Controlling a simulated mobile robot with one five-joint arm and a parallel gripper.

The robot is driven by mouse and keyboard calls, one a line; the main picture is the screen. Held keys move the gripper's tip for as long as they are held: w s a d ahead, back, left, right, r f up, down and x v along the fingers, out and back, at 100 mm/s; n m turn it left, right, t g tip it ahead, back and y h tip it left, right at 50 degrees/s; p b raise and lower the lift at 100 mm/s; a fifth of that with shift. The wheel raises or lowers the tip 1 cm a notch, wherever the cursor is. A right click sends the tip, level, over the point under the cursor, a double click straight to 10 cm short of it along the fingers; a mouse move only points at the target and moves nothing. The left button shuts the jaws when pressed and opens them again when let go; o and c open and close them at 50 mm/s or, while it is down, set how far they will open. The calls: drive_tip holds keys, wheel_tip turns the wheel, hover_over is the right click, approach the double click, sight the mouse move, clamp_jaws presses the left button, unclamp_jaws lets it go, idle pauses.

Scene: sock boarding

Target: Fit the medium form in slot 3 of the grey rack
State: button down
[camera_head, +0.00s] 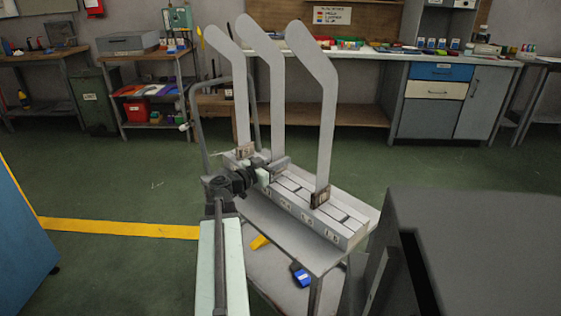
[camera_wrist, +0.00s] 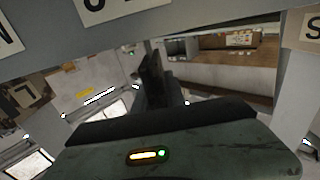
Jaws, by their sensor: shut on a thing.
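The grey rack (camera_head: 345,236) is a long slotted block on a cart, with small labels along its front that are too small to read. Three tall pale forms with bent tops stand over it: a left one (camera_head: 241,95), a middle one (camera_head: 276,95) and a right one (camera_head: 327,120), which has a dark tag at its foot. My gripper (camera_head: 272,172) is at the foot of the middle form, over the left half of the rack, and appears shut on it. The gripper hides that foot, so I cannot tell whether it is seated. Slot 3 cannot be made out.
Empty slots show between the middle and right forms. A yellow piece (camera_head: 260,242) and a blue piece (camera_head: 301,275) lie on the cart's lower shelf. A dark grey cabinet (camera_head: 480,230) stands at the right. A workbench (camera_head: 370,62) runs behind.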

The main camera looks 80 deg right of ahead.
drive_tip(key=shift+f+b, duration=0.8)
drive_tip(key=shift+f, duration=0.15)
drive_tip(key=c, duration=1.3)
unclamp_jaws()
